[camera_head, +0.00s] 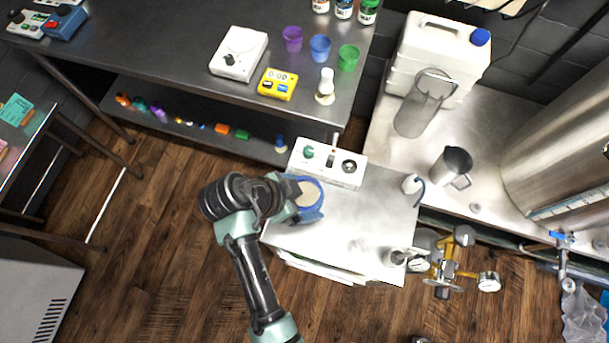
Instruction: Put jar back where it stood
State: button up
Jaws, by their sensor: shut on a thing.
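The jar (309,193), seen from above, has a blue rim and pale beige inside. It is at the left end of the small metal-topped cabinet (365,220), just in front of the white control box. My gripper (297,197) reaches it from the left and is shut on it. My dark wrist and fingers hide the jar's left side. I cannot tell whether the jar's base touches the cabinet top.
A white control box (328,163) with knobs stands close behind the jar. A steel bench (190,50) behind holds cups, a yellow timer (278,84) and a white scale (238,54). A steel mug (453,167) and canister (437,65) stand right. The cabinet's middle is clear.

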aim_at(308, 205)
notch_tip(308, 205, down, 5)
jog(key=shift+s+f, duration=0.1)
jog(key=shift+s, duration=0.05)
jog(key=shift+f+p, duration=0.3)
jog(key=shift+f, duration=2)
jog(key=shift+f, duration=0.2)
jog(key=o, duration=1.4)
jog(key=shift+r, duration=0.15)
